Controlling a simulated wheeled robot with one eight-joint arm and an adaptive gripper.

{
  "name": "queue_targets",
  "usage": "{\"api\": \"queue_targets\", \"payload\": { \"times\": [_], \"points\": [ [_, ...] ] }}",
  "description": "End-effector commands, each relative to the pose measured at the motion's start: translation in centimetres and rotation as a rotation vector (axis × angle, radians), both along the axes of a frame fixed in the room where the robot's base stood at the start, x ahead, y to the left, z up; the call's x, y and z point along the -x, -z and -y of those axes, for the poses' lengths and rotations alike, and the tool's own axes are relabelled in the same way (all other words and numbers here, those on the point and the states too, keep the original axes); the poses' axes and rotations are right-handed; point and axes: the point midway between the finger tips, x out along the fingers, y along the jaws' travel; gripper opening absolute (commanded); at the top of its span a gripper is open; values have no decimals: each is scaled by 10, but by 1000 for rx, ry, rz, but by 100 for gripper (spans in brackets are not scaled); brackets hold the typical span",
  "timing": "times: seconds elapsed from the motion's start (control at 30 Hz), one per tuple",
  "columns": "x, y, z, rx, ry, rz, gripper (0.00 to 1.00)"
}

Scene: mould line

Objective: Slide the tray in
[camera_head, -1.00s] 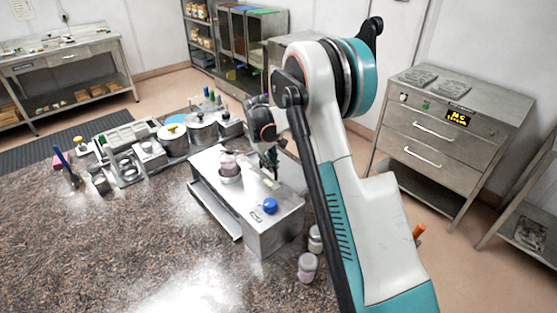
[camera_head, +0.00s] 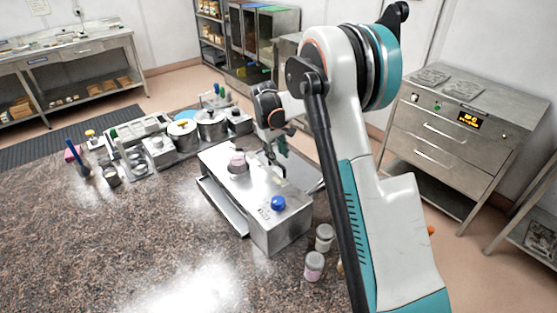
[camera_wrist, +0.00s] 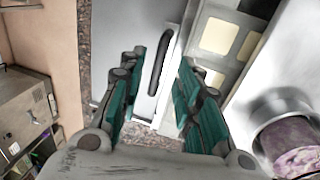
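A metal box (camera_head: 283,232) with a blue knob (camera_head: 278,203) and a pinkish round piece on top stands on the speckled counter. A flat metal tray or shelf (camera_head: 226,212) juts out along its left side. My gripper (camera_head: 275,158) is over the far right side of the box, partly hidden by my arm. In the wrist view my gripper (camera_wrist: 160,95) is open, its green fingers on either side of a pale panel with a dark upright handle or slot (camera_wrist: 161,62). I cannot tell whether they touch it. A tray-like part with cream squares (camera_wrist: 232,38) lies to its right.
Two small jars (camera_head: 314,265) stand by the box's near right corner. Metal pots (camera_head: 183,134), holders and tools line the counter's back left. A metal drawer cabinet (camera_head: 440,140) with a lit display stands at right. The front left counter (camera_head: 110,240) is clear.

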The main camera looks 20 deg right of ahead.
Motion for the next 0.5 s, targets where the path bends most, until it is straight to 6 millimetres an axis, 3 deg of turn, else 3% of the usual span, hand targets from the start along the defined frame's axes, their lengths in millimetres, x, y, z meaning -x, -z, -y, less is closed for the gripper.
{"api": "queue_targets", "payload": {
  "times": [0.2, 0.5],
  "points": [
    [3, -45, -9, 0, -2, 0, 31],
    [5, -77, -15, 0, 0, 0, 31]
  ]
}}
